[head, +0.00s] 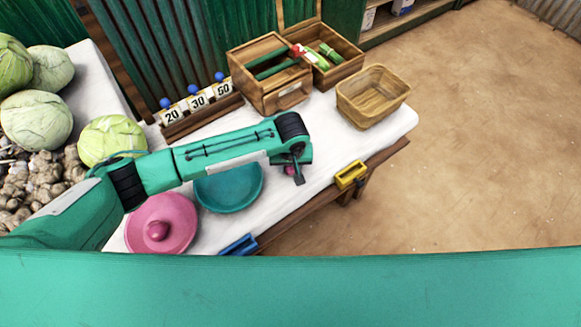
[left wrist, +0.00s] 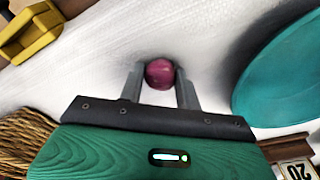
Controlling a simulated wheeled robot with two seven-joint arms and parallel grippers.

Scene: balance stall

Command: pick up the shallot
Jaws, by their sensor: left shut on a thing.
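The shallot (left wrist: 160,73), small, round and purple-red, sits between the two grey fingertips of my left gripper (left wrist: 159,81) in the left wrist view. The gripper is shut on it. In the head view my left gripper (head: 296,176) is over the white-covered table, to the right of the teal dish. Only a bit of the shallot (head: 289,171) shows there, the rest hidden by the gripper. I cannot tell whether the shallot touches the cloth. My right gripper is not in view.
The teal dish (head: 229,190) and a pink dish (head: 181,213) with a pink round thing (head: 157,231) are near. A yellow holder (head: 350,174) and a blue one (head: 238,245) sit at the front edge. A wicker basket (head: 372,96) and wooden box (head: 270,80) stand behind.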

